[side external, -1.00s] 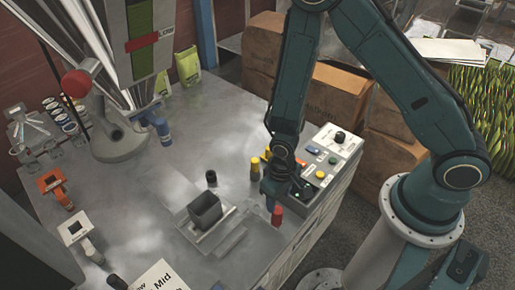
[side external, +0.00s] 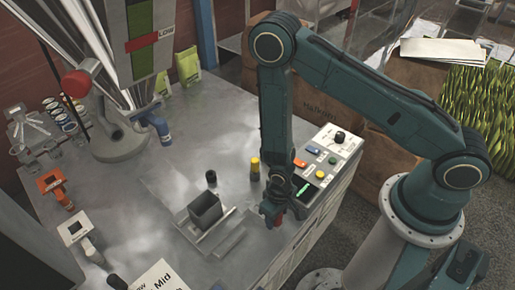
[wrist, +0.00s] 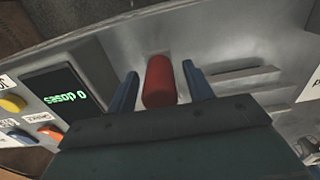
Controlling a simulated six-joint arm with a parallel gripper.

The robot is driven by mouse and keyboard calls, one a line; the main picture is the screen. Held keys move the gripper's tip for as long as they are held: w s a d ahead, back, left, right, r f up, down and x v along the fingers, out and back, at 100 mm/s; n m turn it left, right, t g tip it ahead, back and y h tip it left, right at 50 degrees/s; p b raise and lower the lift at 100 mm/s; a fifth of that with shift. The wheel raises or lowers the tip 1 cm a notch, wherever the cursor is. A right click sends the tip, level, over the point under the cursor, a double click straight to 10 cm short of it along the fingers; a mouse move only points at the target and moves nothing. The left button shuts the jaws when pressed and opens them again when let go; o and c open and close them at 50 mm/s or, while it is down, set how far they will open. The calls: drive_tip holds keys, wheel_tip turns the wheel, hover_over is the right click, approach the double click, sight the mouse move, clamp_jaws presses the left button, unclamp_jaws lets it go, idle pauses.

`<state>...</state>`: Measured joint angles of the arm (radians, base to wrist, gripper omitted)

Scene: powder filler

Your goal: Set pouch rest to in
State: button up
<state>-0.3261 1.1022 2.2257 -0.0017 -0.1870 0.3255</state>
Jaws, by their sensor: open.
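A red cylindrical knob (wrist: 159,82) stands upright on the metal bench near its front edge. In the wrist view it lies between the two blue fingers of my gripper (wrist: 158,88), which are apart, with a gap on each side. In the side view my gripper (side external: 272,214) is lowered over the red knob (side external: 278,221), largely covering it. A dark open-topped box (side external: 205,209) sits on a metal plate left of my gripper, beside a raised metal bar (side external: 229,243). No label shows which part is the pouch rest.
The grey hopper base (side external: 120,140) stands at back left.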

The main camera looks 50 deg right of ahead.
drive_tip(key=shift+f, duration=0.3)
clamp_jaws()
drive_tip(key=w, duration=2.2)
drive_tip(key=shift+w, duration=0.3)
drive_tip(key=shift+c, duration=1.1)
unclamp_jaws()
drive_tip(key=shift+w, duration=0.1)
drive_tip(key=shift+o, duration=1.1)
